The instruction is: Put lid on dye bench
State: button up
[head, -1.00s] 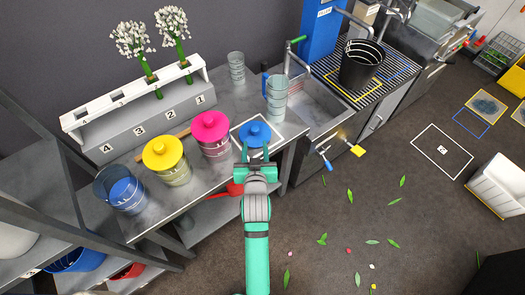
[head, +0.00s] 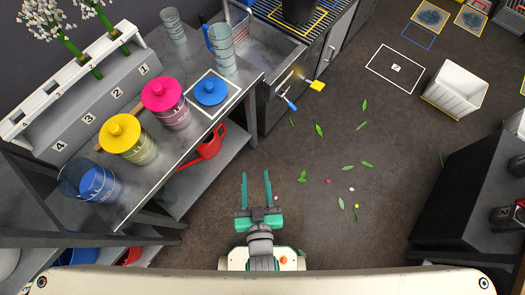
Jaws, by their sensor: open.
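The blue lid (head: 211,91) lies flat inside a white-outlined square on the grey dye bench (head: 190,150), near its right end. My gripper (head: 257,176) is open and empty, with its two green fingers apart. It is in front of the bench, below the lid in the picture and clear of it. A clear container with blue contents (head: 90,184) stands open at the bench's left end. A yellow-lidded container (head: 138,146) and a pink-lidded container (head: 175,112) stand between it and the blue lid.
A numbered rack (head: 85,100) with white flowers stands behind the containers. Clear measuring cups (head: 221,52) stand at the back right. A red watering can (head: 208,147) is on the lower shelf. Scattered leaves lie on the open floor, with a white bin (head: 455,88) at right.

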jog(key=s+d+r+m+h, duration=0.1)
jog(key=s+d+r, duration=0.1)
jog(key=s+r, duration=0.3)
jog(key=s, duration=0.4)
jog(key=shift+s, duration=0.35)
jog(key=shift+w, duration=0.15)
